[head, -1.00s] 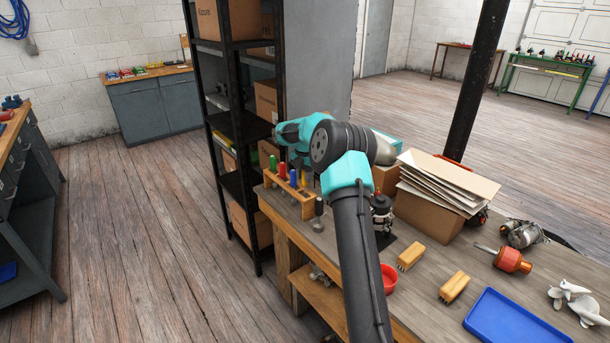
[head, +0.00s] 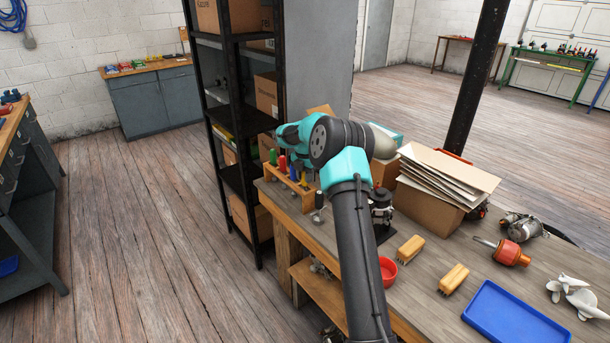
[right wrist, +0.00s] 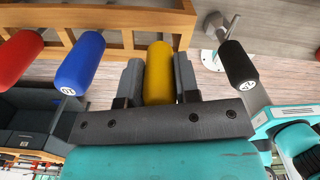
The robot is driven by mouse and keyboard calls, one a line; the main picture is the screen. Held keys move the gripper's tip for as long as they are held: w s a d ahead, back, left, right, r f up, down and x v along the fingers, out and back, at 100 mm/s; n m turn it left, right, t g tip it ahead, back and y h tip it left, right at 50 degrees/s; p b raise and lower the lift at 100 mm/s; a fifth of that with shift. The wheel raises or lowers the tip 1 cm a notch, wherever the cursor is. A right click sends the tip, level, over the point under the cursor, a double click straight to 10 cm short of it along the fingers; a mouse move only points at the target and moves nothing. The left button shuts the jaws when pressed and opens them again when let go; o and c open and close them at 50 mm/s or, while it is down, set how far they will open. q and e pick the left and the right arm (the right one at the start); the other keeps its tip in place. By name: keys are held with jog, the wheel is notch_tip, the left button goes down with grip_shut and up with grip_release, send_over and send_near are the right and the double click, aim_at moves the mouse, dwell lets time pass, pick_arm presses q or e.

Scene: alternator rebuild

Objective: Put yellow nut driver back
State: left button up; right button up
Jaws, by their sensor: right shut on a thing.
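The yellow nut driver (right wrist: 160,65) shows in the right wrist view with its handle between the two fingers of my right gripper (right wrist: 158,84), which is shut on it. The wooden rack (right wrist: 120,42) lies just beyond it, and the driver lines up with the rack. Whether its shaft sits in a hole is hidden. In the head view the rack (head: 294,194) stands at the bench's left end, and my arm partly covers the gripper there. My left gripper is not in view.
A green handle (head: 272,157) stands at the rack's far end. A dark shelf (head: 240,130) is close behind. A red bowl (head: 388,270) and blue tray (head: 515,318) lie on the bench.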

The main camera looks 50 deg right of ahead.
jog(key=shift+f, duration=0.15)
jog(key=shift+f, duration=0.35)
jog(key=o, duration=1)
jog(key=shift+c, duration=0.2)
jog(key=shift+r, duration=0.1)
notch_tip(320, 180, up, 17)
jog(key=shift+r, duration=0.1)
notch_tip(320, 180, up, 4)
dwell(0.7)
